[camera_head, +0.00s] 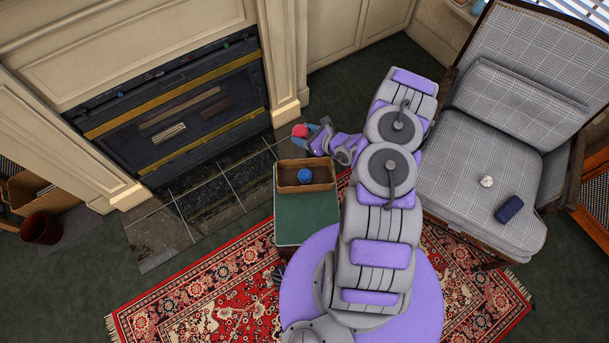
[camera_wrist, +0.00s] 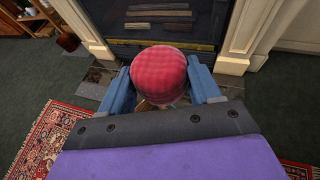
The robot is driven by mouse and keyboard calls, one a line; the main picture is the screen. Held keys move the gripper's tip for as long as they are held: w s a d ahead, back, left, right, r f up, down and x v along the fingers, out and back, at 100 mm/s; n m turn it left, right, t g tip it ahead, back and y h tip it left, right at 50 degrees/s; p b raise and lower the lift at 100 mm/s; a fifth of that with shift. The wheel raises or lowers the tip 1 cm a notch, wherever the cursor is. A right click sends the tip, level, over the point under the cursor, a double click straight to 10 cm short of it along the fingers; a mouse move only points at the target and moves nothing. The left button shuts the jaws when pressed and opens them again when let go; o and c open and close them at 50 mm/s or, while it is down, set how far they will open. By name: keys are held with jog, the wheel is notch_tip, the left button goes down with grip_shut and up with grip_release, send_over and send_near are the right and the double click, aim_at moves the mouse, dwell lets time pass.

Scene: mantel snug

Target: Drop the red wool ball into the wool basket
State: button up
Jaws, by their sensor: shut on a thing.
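The red wool ball (camera_wrist: 159,75) is held between the two blue fingers of my gripper (camera_wrist: 160,84) in the wrist view. In the head view the red ball (camera_head: 300,131) shows at the tip of my gripper (camera_head: 311,136), near the hearth. The wool basket (camera_head: 290,188), a brown open box, sits on a green-topped stand (camera_head: 306,222). A blue ball (camera_head: 305,176) lies inside the basket. My gripper is beyond the basket, slightly to its right in the head view, and apart from it. In the wrist view the basket is mostly hidden.
The fireplace (camera_head: 180,105) and its dark tiled hearth (camera_head: 210,190) are at the left. A patterned rug (camera_head: 190,300) lies in front.

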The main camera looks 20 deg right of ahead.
jog(key=shift+m+t+h, duration=0.4)
jog(key=shift+m+h, duration=0.4)
jog(key=shift+h, duration=0.1)
jog(key=s+f, duration=0.1)
jog(key=f, duration=0.3)
jog(key=s+f+b, duration=0.1)
jog(key=s+f, duration=0.1)
jog(key=f, duration=0.3)
jog(key=s+f+b, duration=0.1)
jog(key=s+f, duration=0.1)
jog(key=f, duration=0.3)
jog(key=shift+s+d, duration=0.15)
jog(key=shift+d, duration=0.15)
jog(key=shift+d+f, duration=0.1)
jog(key=shift+f, duration=0.35)
jog(key=shift+d, duration=0.45)
jog(key=o, duration=1.1)
jog(key=shift+a, duration=0.4)
